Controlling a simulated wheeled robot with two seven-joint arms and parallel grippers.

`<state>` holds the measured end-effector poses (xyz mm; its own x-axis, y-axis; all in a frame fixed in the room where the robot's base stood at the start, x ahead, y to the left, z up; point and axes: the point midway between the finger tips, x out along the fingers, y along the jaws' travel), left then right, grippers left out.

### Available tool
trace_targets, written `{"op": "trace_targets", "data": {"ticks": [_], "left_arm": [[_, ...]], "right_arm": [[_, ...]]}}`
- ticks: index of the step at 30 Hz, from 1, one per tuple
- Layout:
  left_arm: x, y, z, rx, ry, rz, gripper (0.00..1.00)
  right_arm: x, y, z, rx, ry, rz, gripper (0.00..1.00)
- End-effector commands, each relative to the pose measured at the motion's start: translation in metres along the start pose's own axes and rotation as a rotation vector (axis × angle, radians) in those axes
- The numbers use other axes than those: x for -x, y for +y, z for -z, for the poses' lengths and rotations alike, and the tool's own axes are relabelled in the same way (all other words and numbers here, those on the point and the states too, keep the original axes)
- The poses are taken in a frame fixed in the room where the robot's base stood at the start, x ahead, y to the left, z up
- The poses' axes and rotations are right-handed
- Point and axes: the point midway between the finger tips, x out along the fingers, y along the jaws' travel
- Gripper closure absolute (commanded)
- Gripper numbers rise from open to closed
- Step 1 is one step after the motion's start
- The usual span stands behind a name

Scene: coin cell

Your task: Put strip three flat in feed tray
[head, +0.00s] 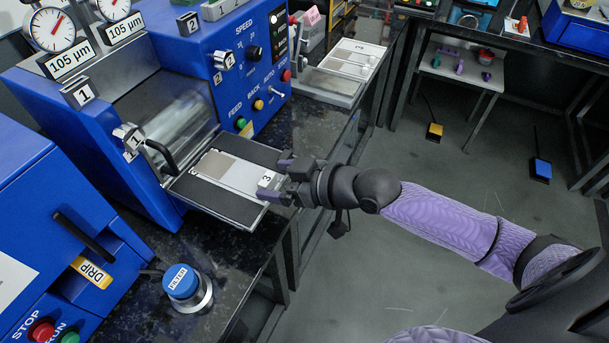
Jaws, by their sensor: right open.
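Strip three (236,173) is a pale metal strip with a grey-brown patch at its far end and a label "3" at its near end. It lies on the dark feed tray (227,206) in front of the blue roller machine and looks flat, lengthwise toward the rollers. My right gripper (272,181) is at the strip's labelled end, with its open fingers on either side of the label. Whether the fingers touch the strip cannot be told. My left gripper is out of view.
The blue machine (204,62) has rollers, two dial gauges and a control panel. A blue drip unit (60,220) is at left. Another tray with strips (352,60) lies farther back. Open floor is at right.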

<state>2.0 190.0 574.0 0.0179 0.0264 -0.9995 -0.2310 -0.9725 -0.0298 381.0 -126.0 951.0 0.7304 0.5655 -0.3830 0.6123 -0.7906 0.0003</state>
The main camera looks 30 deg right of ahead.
Motion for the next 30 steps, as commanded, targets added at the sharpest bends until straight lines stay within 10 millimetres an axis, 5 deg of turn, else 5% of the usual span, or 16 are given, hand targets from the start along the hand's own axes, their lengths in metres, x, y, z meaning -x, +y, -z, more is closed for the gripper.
{"op": "trace_targets", "data": {"ticks": [9, 20, 22, 23, 26, 28, 30], "left_arm": [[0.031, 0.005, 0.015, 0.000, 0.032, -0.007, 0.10], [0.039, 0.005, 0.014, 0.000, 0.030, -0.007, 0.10], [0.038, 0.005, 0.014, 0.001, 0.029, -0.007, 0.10], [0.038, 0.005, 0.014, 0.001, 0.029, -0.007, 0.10], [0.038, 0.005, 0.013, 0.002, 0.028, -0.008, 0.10], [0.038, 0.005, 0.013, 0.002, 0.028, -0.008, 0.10], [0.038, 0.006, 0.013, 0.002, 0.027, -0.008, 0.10]], "right_arm": [[0.082, -0.001, 0.004, 0.002, -0.007, 0.002, 0.13], [0.100, 0.001, 0.000, 0.000, -0.001, -0.003, 0.13], [0.099, 0.018, -0.018, -0.007, -0.022, -0.065, 0.13], [0.098, 0.031, -0.034, -0.015, -0.045, -0.118, 0.13], [0.108, 0.075, -0.140, -0.079, -0.221, -0.356, 0.13], [0.124, 0.066, -0.238, -0.153, -0.426, -0.472, 0.13], [0.139, 0.021, -0.321, -0.227, -0.638, -0.500, 0.13]]}}
